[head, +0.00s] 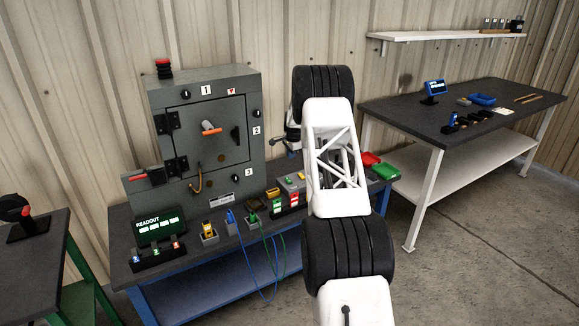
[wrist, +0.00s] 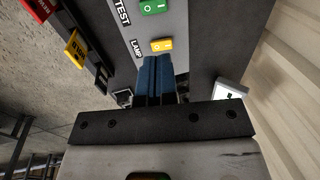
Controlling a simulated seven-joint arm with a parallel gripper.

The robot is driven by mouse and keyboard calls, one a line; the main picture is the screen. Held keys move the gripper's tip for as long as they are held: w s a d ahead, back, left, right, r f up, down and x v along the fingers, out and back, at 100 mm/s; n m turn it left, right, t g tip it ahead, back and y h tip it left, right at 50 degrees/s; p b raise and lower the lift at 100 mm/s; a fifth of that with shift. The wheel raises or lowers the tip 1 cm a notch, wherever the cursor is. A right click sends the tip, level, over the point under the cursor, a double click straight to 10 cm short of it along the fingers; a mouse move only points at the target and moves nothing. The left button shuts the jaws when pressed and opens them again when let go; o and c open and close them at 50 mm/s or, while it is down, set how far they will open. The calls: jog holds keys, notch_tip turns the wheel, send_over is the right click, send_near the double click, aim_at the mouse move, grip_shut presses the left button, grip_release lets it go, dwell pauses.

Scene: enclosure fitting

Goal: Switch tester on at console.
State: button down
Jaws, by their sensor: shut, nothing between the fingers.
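The console is a grey panel (wrist: 172,25) in the wrist view. It carries a green rocker switch (wrist: 154,6) beside the label TEST and a yellow rocker switch (wrist: 162,45) beside the label LAMP. I cannot tell which way either rocker is set. My gripper (wrist: 157,62) has its blue fingers together and empty, with the tips in front of the panel close to the yellow switch; I cannot tell if they touch. In the head view, a small grey box with green and yellow switches (head: 291,183) sits on the bench, left of my arm, which hides most of my gripper.
A grey cabinet (head: 209,125) with a door and knobs stands behind the console. A readout (head: 161,225) and several small blocks sit along the bench front. Red (head: 370,159) and green (head: 385,171) trays lie right of my arm. Another table (head: 470,110) stands at right.

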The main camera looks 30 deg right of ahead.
aim_at(288, 178)
jog(key=shift+w+f, duration=0.45)
jog(key=shift+f, duration=1.8)
jog(key=shift+w+f, duration=0.45)
jog(key=shift+f, duration=1.8)
jog(key=shift+w+f, duration=0.45)
jog(key=shift+f, duration=1.8)
jog(key=shift+f, duration=0.1)
